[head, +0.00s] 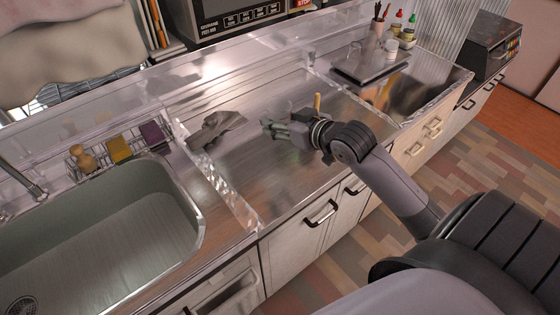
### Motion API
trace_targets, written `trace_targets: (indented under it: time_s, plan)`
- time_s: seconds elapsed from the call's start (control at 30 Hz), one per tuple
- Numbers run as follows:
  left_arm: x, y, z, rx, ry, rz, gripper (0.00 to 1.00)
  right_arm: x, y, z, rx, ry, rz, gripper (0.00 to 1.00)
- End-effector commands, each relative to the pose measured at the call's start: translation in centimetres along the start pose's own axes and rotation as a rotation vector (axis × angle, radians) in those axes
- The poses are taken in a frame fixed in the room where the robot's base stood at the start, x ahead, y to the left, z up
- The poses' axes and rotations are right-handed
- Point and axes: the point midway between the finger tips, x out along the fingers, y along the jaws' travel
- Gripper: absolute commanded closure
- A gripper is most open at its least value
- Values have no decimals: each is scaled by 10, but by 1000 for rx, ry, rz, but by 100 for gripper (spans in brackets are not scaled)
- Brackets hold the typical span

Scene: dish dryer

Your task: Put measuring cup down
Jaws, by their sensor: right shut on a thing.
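My right gripper (272,128) reaches in from the right over the bare metal drainboard (285,185), its fingers toward the left. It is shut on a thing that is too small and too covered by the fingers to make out. I cannot clearly identify the measuring cup. A small orange-yellow piece (317,103) stands up just behind the gripper's wrist; I cannot tell what it belongs to. My left gripper is not in view.
A crumpled grey item (215,128), perhaps a cloth, lies left of the gripper. A sink (170,205) with a sponge rack (102,152) is at left. A dark tray (370,66) and bottles (411,25) stand at the back right. The front drainboard is clear.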

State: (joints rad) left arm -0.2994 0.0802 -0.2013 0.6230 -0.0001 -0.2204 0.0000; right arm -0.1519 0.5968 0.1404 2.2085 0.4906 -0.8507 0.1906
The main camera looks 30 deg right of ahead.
Motion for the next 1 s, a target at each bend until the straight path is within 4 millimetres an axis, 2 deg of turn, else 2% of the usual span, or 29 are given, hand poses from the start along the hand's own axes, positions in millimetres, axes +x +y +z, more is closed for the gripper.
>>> trace_targets:
  time_s: [0.03, 0.2, 0.33, 0.53, 0.63, 0.8, 1.0]
  plan:
    - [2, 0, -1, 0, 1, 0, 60, 6, 0, 16, 4, -6, -1, 84]
    - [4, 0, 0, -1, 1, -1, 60, 23, 0, 57, 3, -5, 0, 84]
    - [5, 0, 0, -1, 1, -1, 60, 32, 0, 80, 1, -2, 0, 84]
    - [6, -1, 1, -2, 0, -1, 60, 39, 0, 95, -1, 0, 0, 84]
    - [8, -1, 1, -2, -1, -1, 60, 45, 0, 109, 0, -2, 1, 84]
    - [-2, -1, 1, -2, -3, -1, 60, 52, 0, 124, -1, 0, 1, 84]
    - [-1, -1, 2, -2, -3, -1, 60, 53, 0, 127, -2, 2, 0, 84]
